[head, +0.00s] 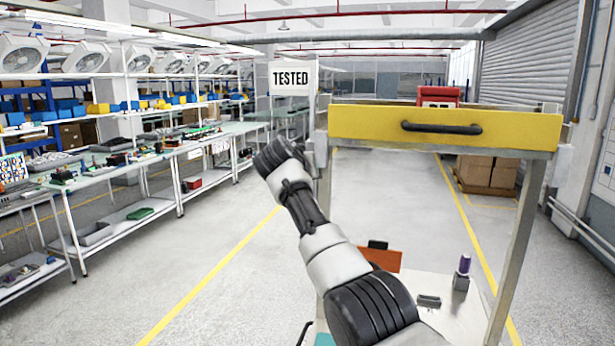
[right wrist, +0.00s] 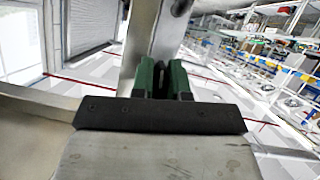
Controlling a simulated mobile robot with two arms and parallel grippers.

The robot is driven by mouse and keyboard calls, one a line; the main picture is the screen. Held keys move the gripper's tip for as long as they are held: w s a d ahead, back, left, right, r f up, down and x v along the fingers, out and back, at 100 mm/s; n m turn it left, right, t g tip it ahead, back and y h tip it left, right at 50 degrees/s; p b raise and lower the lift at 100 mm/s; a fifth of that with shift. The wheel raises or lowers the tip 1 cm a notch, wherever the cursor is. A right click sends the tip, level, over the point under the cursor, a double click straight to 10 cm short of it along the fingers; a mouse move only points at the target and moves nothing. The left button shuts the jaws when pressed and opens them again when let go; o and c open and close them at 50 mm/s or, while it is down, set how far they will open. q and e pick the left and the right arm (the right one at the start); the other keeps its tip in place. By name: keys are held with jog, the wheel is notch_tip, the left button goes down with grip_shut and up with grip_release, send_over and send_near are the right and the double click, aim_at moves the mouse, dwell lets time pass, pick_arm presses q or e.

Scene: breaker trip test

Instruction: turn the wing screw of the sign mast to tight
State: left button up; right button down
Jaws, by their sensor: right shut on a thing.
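The sign (head: 291,78) reading "TESTED" stands upright at the left side of the yellow-fronted cart. My right arm reaches up to the cart's left post, just below the sign. In the head view my right gripper is mostly hidden behind its own wrist. In the right wrist view my right gripper (right wrist: 162,80) has its green fingers close together around a small dark piece, which appears to be the wing screw (right wrist: 160,79), mostly hidden between them. A grey metal post (right wrist: 148,40) rises right behind the fingers. The screw's angle cannot be told. My left gripper is out of view.
The cart has a yellow drawer (head: 445,128) with a black handle. Its lower shelf (head: 455,325) carries an orange piece (head: 385,258) and a purple-topped item (head: 464,264). Long workbenches (head: 120,165) line the left. The floor (head: 200,245) between is clear.

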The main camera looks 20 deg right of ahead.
jog(key=shift+m+y+b, duration=0.3)
jog(key=shift+m+y, duration=0.1)
jog(key=shift+m, duration=0.3)
jog(key=c, duration=1.1)
grip_release()
jog(key=shift+w, duration=0.1)
jog(key=shift+s+a+b, duration=0.25)
jog(key=shift+s+b, duration=0.05)
jog(key=shift+b, duration=0.1)
jog(key=b+v, duration=0.4)
jog(key=v, duration=0.6)
jog(key=shift+s+d+b, duration=0.15)
jog(key=shift+b, duration=0.25)
